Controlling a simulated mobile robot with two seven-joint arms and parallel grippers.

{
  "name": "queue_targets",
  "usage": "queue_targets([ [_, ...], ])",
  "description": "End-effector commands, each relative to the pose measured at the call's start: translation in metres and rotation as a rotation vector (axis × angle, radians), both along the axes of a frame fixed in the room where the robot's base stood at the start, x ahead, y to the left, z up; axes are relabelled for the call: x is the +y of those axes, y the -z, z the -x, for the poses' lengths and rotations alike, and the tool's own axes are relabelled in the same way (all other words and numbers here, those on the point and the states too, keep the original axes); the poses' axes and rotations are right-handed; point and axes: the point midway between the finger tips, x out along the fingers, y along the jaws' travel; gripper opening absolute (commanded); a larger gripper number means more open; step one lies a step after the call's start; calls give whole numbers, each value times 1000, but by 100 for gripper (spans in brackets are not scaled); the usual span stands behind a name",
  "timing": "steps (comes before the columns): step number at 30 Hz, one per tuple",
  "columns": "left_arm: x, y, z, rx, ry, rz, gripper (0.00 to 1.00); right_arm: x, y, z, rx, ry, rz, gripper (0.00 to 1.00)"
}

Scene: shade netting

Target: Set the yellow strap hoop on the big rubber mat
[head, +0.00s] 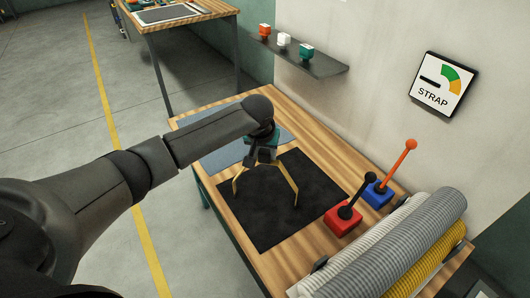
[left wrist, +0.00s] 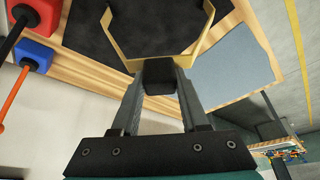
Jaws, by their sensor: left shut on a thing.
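The yellow strap hoop (head: 293,184) is an angular band with an open lower side in the head view. My left gripper (head: 264,156) is shut on the top of the hoop and holds it upright over the big black rubber mat (head: 270,228). In the left wrist view the left gripper (left wrist: 159,72) grips the middle of the hoop (left wrist: 117,47), with the black mat (left wrist: 84,32) behind it. I cannot tell whether the hoop's ends touch the mat. My right gripper is not in view.
A blue-grey mat (head: 222,158) lies beside the black mat on the wooden table (head: 218,108). Red (head: 343,220) and blue (head: 378,194) lever blocks and several rolls (head: 400,235) occupy the right end. A wall shelf (head: 310,62) holds small clips.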

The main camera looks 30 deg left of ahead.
Motion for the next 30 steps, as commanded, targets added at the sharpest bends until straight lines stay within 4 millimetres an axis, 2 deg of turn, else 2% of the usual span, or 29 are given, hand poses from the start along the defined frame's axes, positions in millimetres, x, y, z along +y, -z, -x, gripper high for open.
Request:
queue_targets([
  [5,0,3,0,0,0,1,0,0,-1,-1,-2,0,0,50],
  [6,0,3,0,-1,0,1,47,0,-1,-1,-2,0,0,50],
  [13,0,3,0,0,0,1,73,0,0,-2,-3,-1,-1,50],
  [23,0,-1,0,-1,0,1,74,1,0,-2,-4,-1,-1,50],
  [26,-1,-10,3,-2,2,2,74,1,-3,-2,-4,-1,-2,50],
  [30,-3,-31,11,-2,2,1,74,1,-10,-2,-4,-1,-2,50],
])
